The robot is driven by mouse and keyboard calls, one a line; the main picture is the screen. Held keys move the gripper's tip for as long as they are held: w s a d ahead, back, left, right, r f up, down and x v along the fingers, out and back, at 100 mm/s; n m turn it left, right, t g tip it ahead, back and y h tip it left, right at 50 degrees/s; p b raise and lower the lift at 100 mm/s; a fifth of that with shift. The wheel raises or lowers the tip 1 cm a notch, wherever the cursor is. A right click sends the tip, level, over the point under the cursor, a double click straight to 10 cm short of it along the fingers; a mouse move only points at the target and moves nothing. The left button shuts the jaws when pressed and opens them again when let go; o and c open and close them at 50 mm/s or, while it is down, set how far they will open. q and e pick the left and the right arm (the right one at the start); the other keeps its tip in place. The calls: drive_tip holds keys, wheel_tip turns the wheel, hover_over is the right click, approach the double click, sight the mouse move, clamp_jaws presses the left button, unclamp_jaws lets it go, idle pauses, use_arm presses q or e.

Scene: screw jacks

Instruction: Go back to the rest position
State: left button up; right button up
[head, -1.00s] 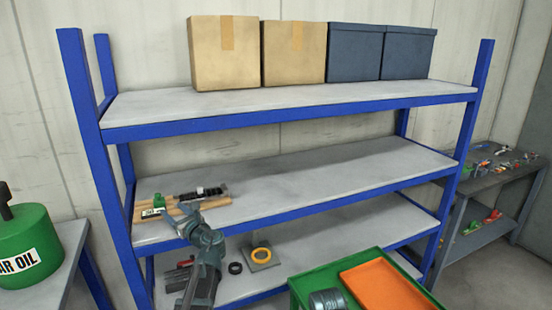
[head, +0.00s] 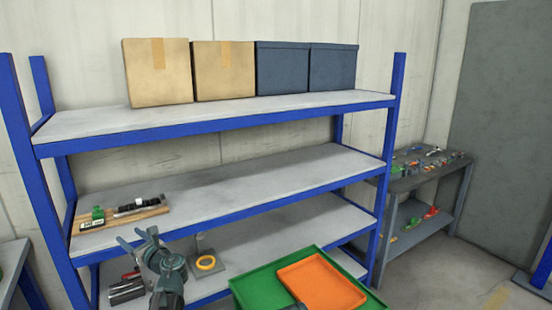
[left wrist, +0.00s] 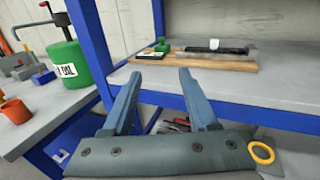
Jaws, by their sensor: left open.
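My left gripper (head: 134,238) is open and empty, in front of the blue shelf rack and just below the wooden board (head: 150,212) on the middle shelf. In the left wrist view the open fingers (left wrist: 158,76) point toward that shelf with nothing between them. The board carries a small green part (head: 98,214) at its left and a dark part with a light piece (head: 138,206) behind. My right gripper is not in clear view.
Boxes (head: 223,70) stand on the top shelf. A yellow ring (head: 206,262) lies on a grey plate on the lower shelf. A green tray (head: 262,285) with an orange tray (head: 320,283) is at the front right. A green oil can (left wrist: 68,62) stands at left.

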use_arm(q)
drive_tip(key=s+d+f+n+g+h+p, duration=0.1)
drive_tip(key=s+d+f+n+g+h, duration=0.2)
drive_tip(key=s+d+f+n, duration=0.45)
drive_tip(key=s+d+f+n+g+h+p, duration=0.1)
drive_tip(key=s+d+f+n+g+h, duration=0.2)
drive_tip(key=d+n, duration=0.5)
drive_tip(key=s+d+f+n+g+h+p, duration=0.1)
drive_tip(key=s+d+f+n+g+h, duration=0.1)
drive_tip(key=s+d, duration=0.6)
drive_tip(key=s+d+f+n+g+h+p, duration=0.1)
drive_tip(key=s+d+f+n+h, duration=0.3)
drive_tip(key=s+d, duration=0.5)
drive_tip(key=d+f+g+h, duration=0.1)
drive_tip(key=d, duration=0.4)
drive_tip(key=shift+d+f+g, duration=0.2)
drive_tip(key=shift+d+g, duration=0.05)
drive_tip(key=shift+g, duration=0.15)
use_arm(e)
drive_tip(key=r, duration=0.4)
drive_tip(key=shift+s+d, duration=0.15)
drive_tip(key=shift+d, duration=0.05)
use_arm(q)
drive_tip(key=shift+s+a, duration=0.1)
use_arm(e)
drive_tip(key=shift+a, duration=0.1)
